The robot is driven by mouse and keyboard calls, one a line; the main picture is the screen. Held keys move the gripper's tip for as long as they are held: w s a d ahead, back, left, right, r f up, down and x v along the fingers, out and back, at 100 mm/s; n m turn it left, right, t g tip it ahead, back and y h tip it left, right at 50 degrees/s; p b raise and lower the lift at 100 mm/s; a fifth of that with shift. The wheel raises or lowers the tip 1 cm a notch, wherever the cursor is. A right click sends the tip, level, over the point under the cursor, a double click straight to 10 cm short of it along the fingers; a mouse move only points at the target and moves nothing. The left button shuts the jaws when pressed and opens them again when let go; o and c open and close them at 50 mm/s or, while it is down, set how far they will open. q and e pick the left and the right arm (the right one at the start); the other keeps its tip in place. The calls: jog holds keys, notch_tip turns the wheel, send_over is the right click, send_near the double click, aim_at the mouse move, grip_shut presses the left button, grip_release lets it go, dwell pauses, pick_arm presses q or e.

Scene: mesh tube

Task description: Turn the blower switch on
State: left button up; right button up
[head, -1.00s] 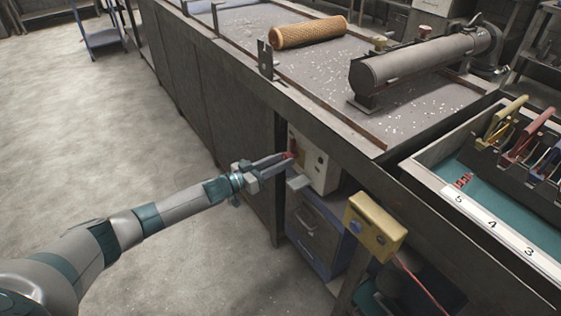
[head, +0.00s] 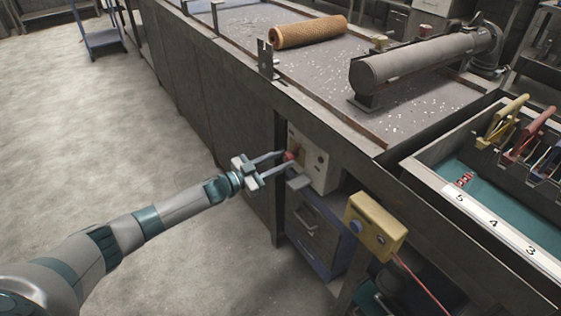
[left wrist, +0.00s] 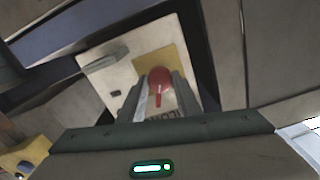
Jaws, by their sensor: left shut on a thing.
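The blower switch is a red rotary knob (head: 290,156) on a pale control box (head: 313,166) under the bench edge. In the left wrist view the knob (left wrist: 160,77) sits on a yellow plate (left wrist: 172,59), with its narrow pointer toward the bottom of the picture. My left gripper (head: 288,160) reaches the box from the left, one finger on each side of the knob, shut on it. The fingers (left wrist: 162,94) hide parts of the plate and of the lettering below. My right gripper is not in view.
A yellow box (head: 375,226) on a post stands right of the control box. A blue-grey cabinet (head: 316,235) is below it. The bench above holds an orange mesh tube (head: 308,31) and a grey cylinder (head: 415,62).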

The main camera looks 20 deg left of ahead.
pick_arm(q)
jog(key=m, duration=0.3)
jog(key=shift+f, duration=0.1)
jog(key=m+b, duration=0.1)
jog(key=m, duration=0.2)
jog(key=shift+m, duration=0.3)
jog(key=m+b, duration=0.1)
jog(key=m, duration=0.3)
jog(key=shift+m+b, duration=0.4)
jog(key=shift+m, duration=0.9)
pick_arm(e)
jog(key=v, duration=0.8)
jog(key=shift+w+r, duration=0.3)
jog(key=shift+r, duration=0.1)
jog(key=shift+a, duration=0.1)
pick_arm(q)
jog(key=o, duration=1.1)
jog(key=shift+c, duration=0.2)
jog(key=shift+s, duration=0.1)
jog(key=v, duration=1.7)
jog(key=shift+a+b, duration=0.2)
jog(key=shift+b, duration=0.2)
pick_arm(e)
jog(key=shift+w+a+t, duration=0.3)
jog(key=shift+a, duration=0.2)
